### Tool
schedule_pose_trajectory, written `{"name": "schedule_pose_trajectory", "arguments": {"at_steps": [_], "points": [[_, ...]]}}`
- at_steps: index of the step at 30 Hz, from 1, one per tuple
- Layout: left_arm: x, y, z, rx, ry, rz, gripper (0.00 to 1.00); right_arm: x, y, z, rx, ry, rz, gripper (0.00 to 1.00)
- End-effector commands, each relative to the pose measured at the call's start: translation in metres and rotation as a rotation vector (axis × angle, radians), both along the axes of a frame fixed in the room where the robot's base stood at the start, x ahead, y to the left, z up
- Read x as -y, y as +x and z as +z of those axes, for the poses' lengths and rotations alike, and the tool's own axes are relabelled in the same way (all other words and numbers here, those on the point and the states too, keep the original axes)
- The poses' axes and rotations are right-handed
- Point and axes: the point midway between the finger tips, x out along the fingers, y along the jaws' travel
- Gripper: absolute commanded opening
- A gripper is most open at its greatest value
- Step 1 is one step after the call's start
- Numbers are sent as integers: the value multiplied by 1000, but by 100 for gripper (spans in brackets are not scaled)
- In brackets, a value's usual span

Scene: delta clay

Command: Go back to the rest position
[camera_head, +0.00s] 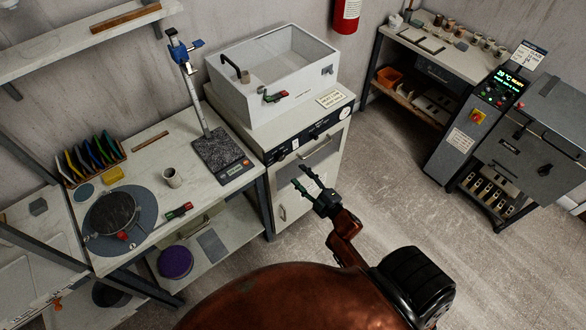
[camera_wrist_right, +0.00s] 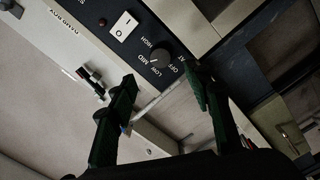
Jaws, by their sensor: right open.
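My right gripper (camera_head: 303,182) is open and empty in the head view. It hangs in front of the white cabinet (camera_head: 335,165) that has a dark control strip, apart from it as far as I can tell. In the right wrist view its two dark green fingers (camera_wrist_right: 165,100) stand apart with nothing between them. Beyond them show a control knob (camera_wrist_right: 160,57) and a white switch (camera_wrist_right: 124,25). My copper-coloured right arm (camera_head: 345,232) reaches in from below. My left gripper does not show.
The left workbench (camera_head: 150,150) holds a round turntable (camera_head: 112,212), a cup (camera_head: 172,178) and a scale with a stand (camera_head: 222,157). A kiln (camera_head: 535,140) stands at the right. The floor (camera_head: 400,165) between is clear.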

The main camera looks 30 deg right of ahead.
Motion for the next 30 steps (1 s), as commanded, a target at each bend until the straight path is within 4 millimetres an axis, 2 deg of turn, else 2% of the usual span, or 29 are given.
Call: {"name": "schedule_pose_trajectory", "arguments": {"at_steps": [3, 6, 24, 26, 28, 30], "points": [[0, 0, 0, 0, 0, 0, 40, 1, -14, -1, -1, 0, 0, 46], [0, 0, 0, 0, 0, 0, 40, 2, -19, 0, 1, 0, -1, 46], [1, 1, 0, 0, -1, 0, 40, 2, -20, -2, -3, 2, -1, 46], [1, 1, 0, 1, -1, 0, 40, 2, -21, -10, -19, 14, -6, 46], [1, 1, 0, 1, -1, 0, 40, 4, -24, -30, -58, 42, -18, 46], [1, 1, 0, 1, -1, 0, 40, 7, -29, -65, -123, 89, -43, 46]]}}
